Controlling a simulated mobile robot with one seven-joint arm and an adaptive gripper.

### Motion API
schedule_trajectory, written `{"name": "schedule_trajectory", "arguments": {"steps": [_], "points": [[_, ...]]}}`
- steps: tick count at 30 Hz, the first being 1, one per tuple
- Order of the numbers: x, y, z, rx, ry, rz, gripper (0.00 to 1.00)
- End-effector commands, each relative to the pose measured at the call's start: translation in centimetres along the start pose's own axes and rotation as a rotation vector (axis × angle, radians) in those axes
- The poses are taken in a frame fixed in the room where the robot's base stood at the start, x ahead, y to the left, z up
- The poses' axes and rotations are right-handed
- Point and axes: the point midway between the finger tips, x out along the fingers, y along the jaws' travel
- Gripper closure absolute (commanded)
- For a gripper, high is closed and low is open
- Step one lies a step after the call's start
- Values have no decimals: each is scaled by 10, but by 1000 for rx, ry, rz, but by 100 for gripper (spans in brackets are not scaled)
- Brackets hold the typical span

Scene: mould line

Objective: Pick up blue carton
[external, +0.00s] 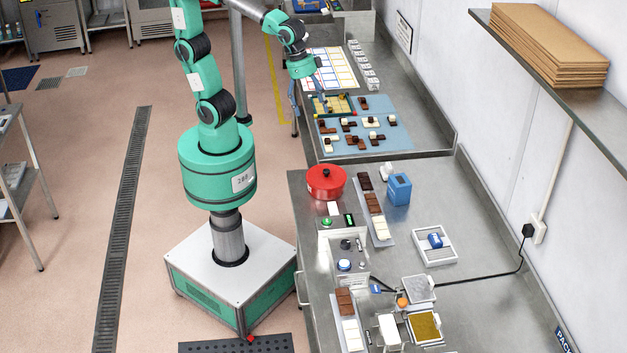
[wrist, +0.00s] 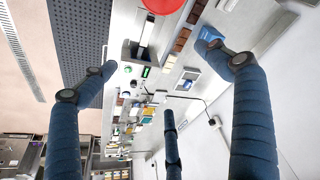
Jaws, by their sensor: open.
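The blue carton (external: 398,189) is a small upright box on the near steel counter, right of the red pot. In the wrist view a blue shape (wrist: 211,33), apparently the carton, shows at upper right, partly hidden by a finger. My gripper (external: 308,100) is open and empty, with dark blue fingers spread, by the far counter near the blue mat's back edge. It is well apart from the carton. In the wrist view my gripper's fingers (wrist: 155,70) frame the near counter from a distance.
The red pot (external: 326,182) and a tray of brown and cream bars (external: 376,214) stand left of the carton. A white tray (external: 434,246) holds a blue item in front. The blue mat (external: 340,144) carries several chocolate pieces. A shelf with boards (external: 550,45) overhangs at right.

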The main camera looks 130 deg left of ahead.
Motion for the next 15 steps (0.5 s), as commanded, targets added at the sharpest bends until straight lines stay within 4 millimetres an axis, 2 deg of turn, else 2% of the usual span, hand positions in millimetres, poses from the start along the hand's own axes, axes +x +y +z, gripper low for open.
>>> {"name": "schedule_trajectory", "arguments": {"steps": [3, 8, 15], "points": [[14, -4, -31, -50, -30, -13, 12], [36, -12, -68, -118, -63, -28, 12], [78, -28, -119, -219, -113, -53, 12]]}}
